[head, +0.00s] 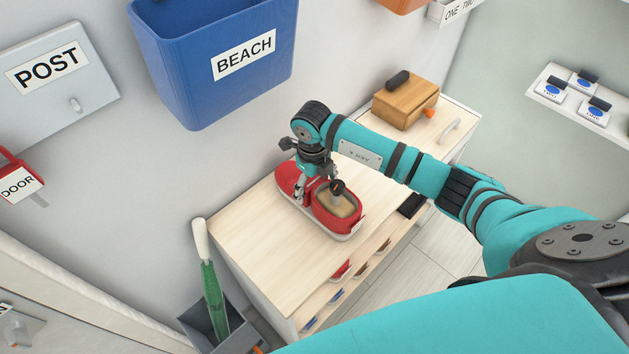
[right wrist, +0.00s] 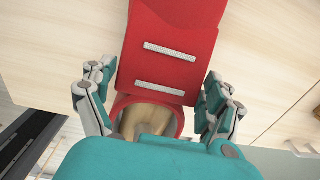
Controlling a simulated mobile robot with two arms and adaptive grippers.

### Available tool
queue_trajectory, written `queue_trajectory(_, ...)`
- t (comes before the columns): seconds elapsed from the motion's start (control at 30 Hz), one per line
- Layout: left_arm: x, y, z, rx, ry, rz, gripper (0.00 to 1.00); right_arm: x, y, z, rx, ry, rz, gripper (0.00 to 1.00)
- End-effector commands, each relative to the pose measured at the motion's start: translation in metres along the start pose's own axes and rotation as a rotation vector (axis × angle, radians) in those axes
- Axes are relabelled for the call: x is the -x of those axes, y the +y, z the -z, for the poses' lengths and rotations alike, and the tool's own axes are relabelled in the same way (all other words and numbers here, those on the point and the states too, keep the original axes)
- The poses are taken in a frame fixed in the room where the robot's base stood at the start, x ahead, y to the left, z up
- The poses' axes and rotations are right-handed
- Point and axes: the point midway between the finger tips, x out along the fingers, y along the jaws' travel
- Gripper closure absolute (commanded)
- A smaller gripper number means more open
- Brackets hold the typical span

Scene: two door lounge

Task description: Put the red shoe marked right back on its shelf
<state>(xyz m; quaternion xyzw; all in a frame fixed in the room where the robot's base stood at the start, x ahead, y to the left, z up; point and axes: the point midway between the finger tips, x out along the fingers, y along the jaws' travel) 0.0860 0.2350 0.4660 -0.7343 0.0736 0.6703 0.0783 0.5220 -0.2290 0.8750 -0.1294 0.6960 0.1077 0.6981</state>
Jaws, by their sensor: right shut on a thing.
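The red shoe (head: 325,217), with a pale sole and tan inside, is on or just above the light wooden top of the cabinet (head: 250,236); I cannot tell if it touches. My right gripper (head: 318,188) reaches down over the shoe and is shut on it. In the right wrist view the red shoe (right wrist: 170,68) shows two pale straps, with a finger on each side near its opening. No mark is readable on the shoe. Small red and blue items show in the shelf slots (head: 341,270) along the cabinet front, partly hidden. My left gripper is not in view.
A wooden box (head: 405,103) stands at the back of the cabinet top. A blue BEACH bin (head: 215,65) hangs on the wall above. A grey stand with a green umbrella (head: 212,290) is at the near left end. The near-left cabinet top is clear.

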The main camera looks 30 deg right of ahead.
Motion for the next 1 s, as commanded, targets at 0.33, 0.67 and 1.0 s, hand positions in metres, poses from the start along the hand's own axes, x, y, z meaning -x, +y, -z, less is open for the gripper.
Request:
queue_trajectory(0.33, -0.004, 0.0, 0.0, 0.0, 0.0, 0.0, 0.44, -0.003, 0.0, -0.001, 0.0, -0.002, 0.001, 0.64)
queue_trajectory(0.67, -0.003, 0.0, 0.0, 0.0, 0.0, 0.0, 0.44, -0.003, 0.0, 0.0, -0.001, 0.0, 0.0, 0.0)
queue_trajectory(1.0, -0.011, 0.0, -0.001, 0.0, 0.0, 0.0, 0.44, 0.03, -0.001, -0.002, 0.001, -0.007, 0.002, 0.0)
